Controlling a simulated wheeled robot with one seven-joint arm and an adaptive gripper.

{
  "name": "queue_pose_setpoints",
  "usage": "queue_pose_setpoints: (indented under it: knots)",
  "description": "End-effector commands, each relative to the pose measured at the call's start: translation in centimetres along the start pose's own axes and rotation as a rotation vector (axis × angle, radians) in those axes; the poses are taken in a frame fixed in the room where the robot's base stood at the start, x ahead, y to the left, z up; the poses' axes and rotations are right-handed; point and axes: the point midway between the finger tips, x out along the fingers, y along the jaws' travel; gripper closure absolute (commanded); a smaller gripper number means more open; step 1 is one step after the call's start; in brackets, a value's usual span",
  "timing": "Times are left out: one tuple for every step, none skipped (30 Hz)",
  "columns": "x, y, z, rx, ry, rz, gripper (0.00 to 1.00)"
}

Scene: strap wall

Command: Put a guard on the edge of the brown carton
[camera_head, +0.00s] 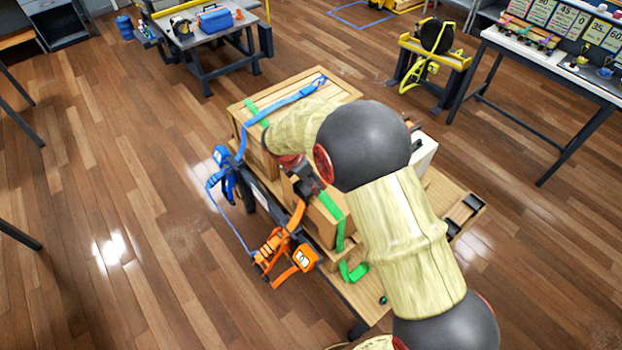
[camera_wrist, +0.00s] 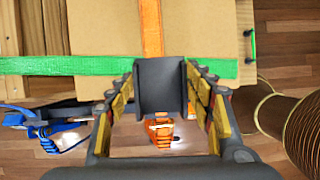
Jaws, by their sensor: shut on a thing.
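The brown carton (camera_head: 319,222) sits on a wooden pallet table, partly hidden by my arm; its face fills the top of the wrist view (camera_wrist: 100,32). An orange strap (camera_wrist: 152,28) runs down it and a green strap (camera_wrist: 62,66) crosses it. My gripper (camera_wrist: 160,98) is shut on a dark grey guard (camera_wrist: 158,84), held at the carton's lower edge in the wrist view, covering part of both straps. Whether the guard touches the carton I cannot tell. The orange ratchet (camera_head: 284,252) hangs beside the carton; it also shows beyond the guard (camera_wrist: 161,132).
A wooden crate (camera_head: 310,90) with a blue strap (camera_head: 285,101) stands behind the carton. A blue ratchet (camera_head: 226,172) hangs at its left. A workbench (camera_head: 205,38) is at the back, another bench (camera_head: 560,70) at the right.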

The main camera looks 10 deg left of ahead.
Motion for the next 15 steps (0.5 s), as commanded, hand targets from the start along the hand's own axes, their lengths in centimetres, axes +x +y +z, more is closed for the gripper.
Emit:
queue_pose_setpoints:
  knots:
    - [0.6, 0.0, -0.2, 0.0, 0.0, 0.0, 0.77]
    - [0.8, 0.0, -0.3, 0.0, 0.0, 0.0, 0.77]
    - [1.1, 0.0, -0.4, 0.0, 0.0, 0.0, 0.77]
    - [1.3, 0.0, -0.5, 0.0, 0.0, 0.0, 0.77]
    - [1.5, 0.0, -0.6, 0.0, 0.0, 0.0, 0.77]
    - [1.7, 0.0, -0.7, 0.0, 0.0, 0.0, 0.77]
    - [1.9, 0.0, -0.8, 0.0, 0.0, 0.0, 0.77]
    - [2.1, 0.0, -0.8, 0.0, 0.0, 0.0, 0.77]
    - [2.4, 0.0, -0.9, 0.0, 0.0, 0.0, 0.77]
    - [2.6, 0.0, -1.0, 0.0, 0.0, 0.0, 0.77]
    - [2.8, 0.0, -1.1, 0.0, 0.0, 0.0, 0.77]
    - [3.1, 0.0, -1.1, 0.001, 0.0, 0.0, 0.77]
    - [3.3, 0.0, -1.2, 0.001, 0.0, 0.0, 0.77]
    - [3.5, 0.0, -1.3, 0.0, 0.0, 0.0, 0.77]
    - [3.7, 0.0, -1.3, 0.0, 0.0, 0.0, 0.77]
